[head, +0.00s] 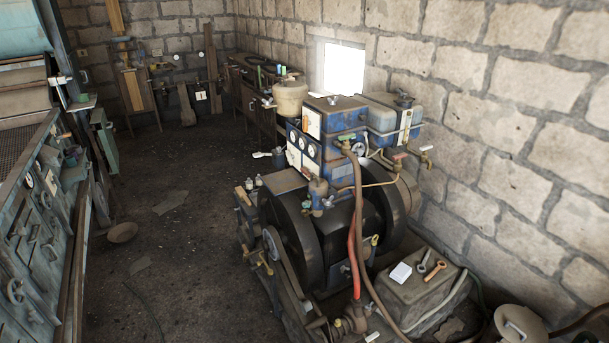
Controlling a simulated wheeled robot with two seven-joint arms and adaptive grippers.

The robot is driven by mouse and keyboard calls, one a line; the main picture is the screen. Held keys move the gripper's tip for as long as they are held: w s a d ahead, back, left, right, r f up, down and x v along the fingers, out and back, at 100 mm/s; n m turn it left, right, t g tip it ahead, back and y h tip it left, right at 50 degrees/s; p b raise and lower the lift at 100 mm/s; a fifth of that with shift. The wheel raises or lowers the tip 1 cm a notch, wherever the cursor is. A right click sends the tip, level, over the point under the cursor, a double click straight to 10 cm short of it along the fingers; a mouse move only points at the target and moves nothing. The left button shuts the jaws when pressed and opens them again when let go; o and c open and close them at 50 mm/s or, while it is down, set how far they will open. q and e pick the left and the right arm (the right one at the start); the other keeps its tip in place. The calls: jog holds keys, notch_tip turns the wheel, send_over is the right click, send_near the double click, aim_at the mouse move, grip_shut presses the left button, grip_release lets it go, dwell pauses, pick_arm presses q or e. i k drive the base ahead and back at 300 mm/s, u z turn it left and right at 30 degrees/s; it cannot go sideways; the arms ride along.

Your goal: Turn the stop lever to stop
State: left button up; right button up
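The engine (335,225) stands right of centre, with dark flywheels and a blue upper body. A gauge panel (303,150) with several white dials faces left. Neither of my grippers is in view.
A stone block (418,290) with a white card and small tools sits right of the engine, by the stone wall. Red and brown hoses (356,240) hang down the engine's front. A machine panel (35,220) lines the left. The dark floor (170,250) between is mostly clear.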

aim_at(306, 173)
jog(key=u, duration=0.45)
jog(key=i, duration=1.1)
jog(key=z, duration=0.1)
